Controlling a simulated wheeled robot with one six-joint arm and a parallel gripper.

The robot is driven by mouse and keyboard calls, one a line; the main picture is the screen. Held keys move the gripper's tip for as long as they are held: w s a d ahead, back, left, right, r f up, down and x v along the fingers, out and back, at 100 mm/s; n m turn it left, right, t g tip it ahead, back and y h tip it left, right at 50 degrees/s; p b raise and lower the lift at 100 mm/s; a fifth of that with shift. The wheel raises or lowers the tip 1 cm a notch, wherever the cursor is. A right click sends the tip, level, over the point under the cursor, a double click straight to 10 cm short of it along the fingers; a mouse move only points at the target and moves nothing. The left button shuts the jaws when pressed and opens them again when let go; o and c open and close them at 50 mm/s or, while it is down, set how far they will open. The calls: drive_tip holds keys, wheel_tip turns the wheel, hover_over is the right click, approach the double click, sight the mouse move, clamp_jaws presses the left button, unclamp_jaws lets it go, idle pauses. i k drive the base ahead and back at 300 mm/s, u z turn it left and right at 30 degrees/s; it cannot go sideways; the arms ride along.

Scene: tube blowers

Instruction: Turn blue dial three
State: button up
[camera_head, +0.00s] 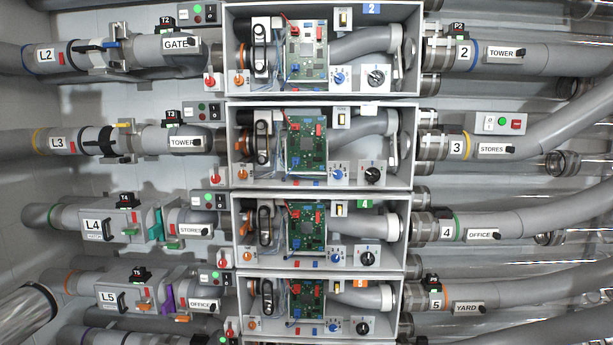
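The blue dial (338,173) of row three is a small round knob at the lower middle of the second open box (240,112) from the top. That row has a pipe marked 3 (457,146) on its right and L3 on its left. A larger black dial (372,174) sits just right of the blue one, and a green circuit board (306,146) is to its upper left. The blue dial's exact pointer direction is too small to tell. My gripper is not in view.
Similar blue dials show in row two (339,78), row four (336,256) and row five (334,327). An orange knob (242,174) is at the box's lower left. A grey pipe (360,128) bends through the box above the dials. Nothing covers the blue dial's front.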

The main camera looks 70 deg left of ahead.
sight(337, 174)
drive_tip(key=u, duration=1.9)
drive_tip(key=k, duration=0.4)
drive_tip(key=u, duration=1.15)
drive_tip(key=i, duration=1.45)
drive_tip(key=z, duration=1)
drive_tip(key=i, duration=0.55)
drive_tip(key=z, duration=0.55)
